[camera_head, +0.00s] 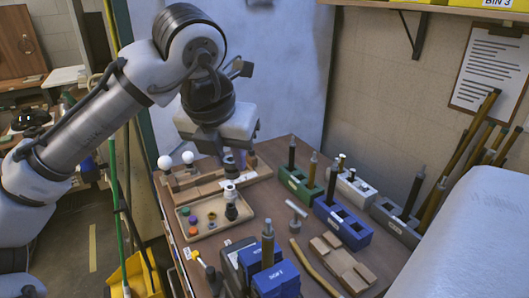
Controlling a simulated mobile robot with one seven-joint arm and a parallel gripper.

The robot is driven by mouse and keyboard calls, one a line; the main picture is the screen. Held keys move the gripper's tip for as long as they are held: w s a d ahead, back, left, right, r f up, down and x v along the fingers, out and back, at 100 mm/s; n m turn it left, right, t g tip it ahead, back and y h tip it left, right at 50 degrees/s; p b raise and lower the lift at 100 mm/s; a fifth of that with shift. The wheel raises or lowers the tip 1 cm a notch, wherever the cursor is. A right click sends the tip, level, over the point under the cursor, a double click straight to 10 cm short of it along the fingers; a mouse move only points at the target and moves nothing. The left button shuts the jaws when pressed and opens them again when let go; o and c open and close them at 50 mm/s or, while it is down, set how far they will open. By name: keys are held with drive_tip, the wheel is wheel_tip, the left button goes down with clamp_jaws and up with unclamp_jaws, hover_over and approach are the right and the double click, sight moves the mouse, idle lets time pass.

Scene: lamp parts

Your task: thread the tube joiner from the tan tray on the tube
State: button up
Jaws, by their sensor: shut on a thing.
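My gripper (230,172) points down above the right part of the tan tray (184,237). It is shut on a small part, seemingly the tube joiner; the fingers and the small scale hide its exact shape. Below the fingers, light and dark pieces line up over the tray's right side, and I cannot tell whether they touch the tray. Several upright tubes stand in coloured blocks right of the tray: dark ones in the green block (297,185) and the grey block (396,222), and a brownish one (268,243) in the front blue block. I cannot tell which tube is meant.
White bulbs (165,162) stand in a wooden rack behind. A grey T-shaped part (296,211) lies mid-table. A white block (352,190) and wooden block (341,262) crowd the right.

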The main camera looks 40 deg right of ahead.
drive_tip(key=s+d+m+g, duration=0.1)
drive_tip(key=s+m, duration=0.2)
drive_tip(key=s, duration=0.5)
wheel_tip(320, 180, down, 4)
drive_tip(key=b, duration=0.4)
drive_tip(key=shift+f, duration=0.25)
drive_tip(key=shift+a+r, duration=0.1)
idle(0.3)
drive_tip(key=shift+f, duration=1.25)
idle(1.9)
drive_tip(key=o, duration=0.5)
drive_tip(key=shift+c, duration=0.2)
clamp_jaws()
drive_tip(key=shift+s, duration=0.1)
drive_tip(key=shift+f, duration=0.25)
